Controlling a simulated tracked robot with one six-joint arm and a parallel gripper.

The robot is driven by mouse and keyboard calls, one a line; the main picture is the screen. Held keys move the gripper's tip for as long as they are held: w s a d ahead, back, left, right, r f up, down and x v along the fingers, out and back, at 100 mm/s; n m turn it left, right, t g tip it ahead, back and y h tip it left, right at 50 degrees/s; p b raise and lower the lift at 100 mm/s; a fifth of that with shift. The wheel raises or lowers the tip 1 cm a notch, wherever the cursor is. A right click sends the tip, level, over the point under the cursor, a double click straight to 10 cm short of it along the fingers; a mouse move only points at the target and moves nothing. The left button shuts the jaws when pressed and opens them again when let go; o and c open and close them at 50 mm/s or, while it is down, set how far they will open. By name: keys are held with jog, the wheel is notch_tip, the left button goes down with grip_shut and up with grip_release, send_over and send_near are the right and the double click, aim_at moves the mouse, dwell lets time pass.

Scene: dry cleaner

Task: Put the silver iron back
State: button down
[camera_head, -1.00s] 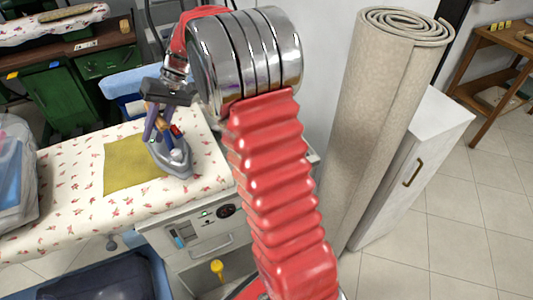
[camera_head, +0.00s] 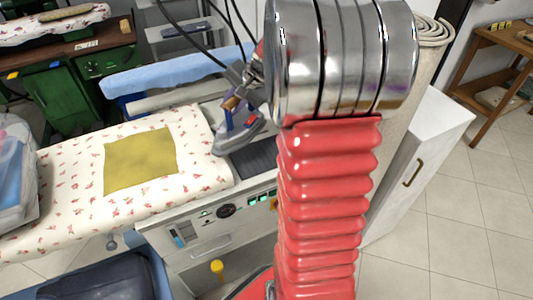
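The silver iron (camera_head: 240,137) has a grey metal soleplate and a blue-purple body with a red part. It is near the right end of the floral ironing board (camera_head: 72,205), beside a dark rest plate (camera_head: 256,158) on the steam station. My gripper (camera_head: 236,100) is at the iron's handle, partly hidden behind my arm's large silver joint. The iron moves along with it. The fingers are too small and covered to see fully, but the iron appears held. I cannot tell whether the iron touches the surface below.
An olive cloth (camera_head: 140,160) lies flat on the board. The station's front (camera_head: 225,212) has a dial and green lights. A rolled carpet (camera_head: 432,32) and a white cabinet (camera_head: 423,150) stand right. A plastic-covered bundle (camera_head: 15,175) is at the left. Black cables hang above the iron.

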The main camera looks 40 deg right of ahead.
jog(key=s+d+r+m+h, duration=0.1)
jog(key=s+d+m+h, duration=0.3)
jog(key=d, duration=0.6)
jog(key=s+m, duration=0.2)
jog(key=shift+s+m, duration=0.25)
jog(key=shift+m, duration=0.05)
notch_tip(320, 180, down, 6)
jog(key=shift+f, duration=0.1)
dwell(0.4)
jog(key=shift+f, duration=1.85)
jog(key=c, duration=1.9)
grip_release()
jog(key=shift+s+a+f, duration=0.1)
jog(key=shift+f, duration=0.1)
jog(key=shift+c, duration=0.2)
jog(key=o, duration=0.4)
jog(key=shift+r, duration=0.1)
